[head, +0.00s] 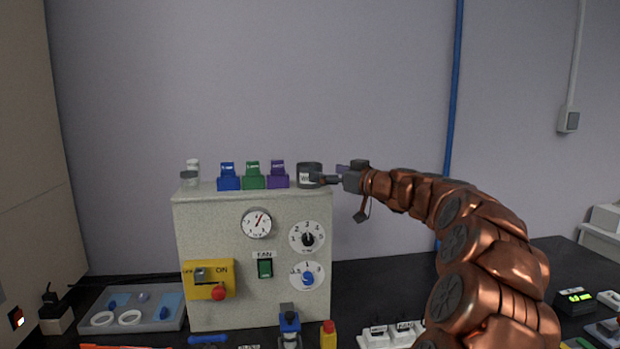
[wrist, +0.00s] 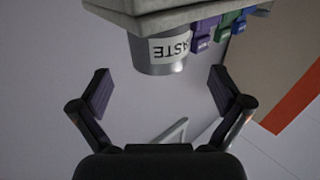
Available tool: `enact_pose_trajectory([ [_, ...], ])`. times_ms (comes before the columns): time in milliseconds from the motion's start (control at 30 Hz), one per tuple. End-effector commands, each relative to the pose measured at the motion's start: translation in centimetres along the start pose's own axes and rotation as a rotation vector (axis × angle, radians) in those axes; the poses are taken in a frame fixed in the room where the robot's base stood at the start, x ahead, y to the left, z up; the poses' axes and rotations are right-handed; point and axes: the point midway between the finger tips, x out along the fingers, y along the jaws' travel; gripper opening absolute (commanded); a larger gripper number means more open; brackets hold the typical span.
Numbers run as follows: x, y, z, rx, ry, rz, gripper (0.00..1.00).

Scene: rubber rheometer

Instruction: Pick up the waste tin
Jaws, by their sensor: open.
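The waste tin (head: 309,174) is a dark grey cylinder with a white label, standing on the top right of the pale grey machine box (head: 240,197). In the wrist view the tin (wrist: 150,62) appears upside down, with "WASTE" on its label. My gripper (head: 331,179) is at tin height, just right of it, reaching in from the right. In the wrist view my gripper (wrist: 160,92) is open, its two pads spread wider than the tin. The tin lies ahead between the fingertips, with a gap on both sides and nothing held.
Purple (head: 278,175), green (head: 253,176) and blue (head: 228,178) labelled holders stand left of the tin on the box top. A wall is behind. A grey tray (head: 132,308) lies on the black bench at left.

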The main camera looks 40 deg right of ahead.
Motion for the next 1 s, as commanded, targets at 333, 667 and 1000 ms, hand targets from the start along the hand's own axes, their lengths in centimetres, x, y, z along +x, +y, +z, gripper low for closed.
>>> enact_pose_trajectory([
  [333, 4.0, 0.1, 0.1, 0.002, -0.005, -0.003, 1.0],
  [667, 5.6, 0.1, 0.2, 0.001, -0.001, -0.002, 1.0],
  [1000, 5.6, 0.1, 0.2, 0.001, -0.001, -0.002, 0.76],
])
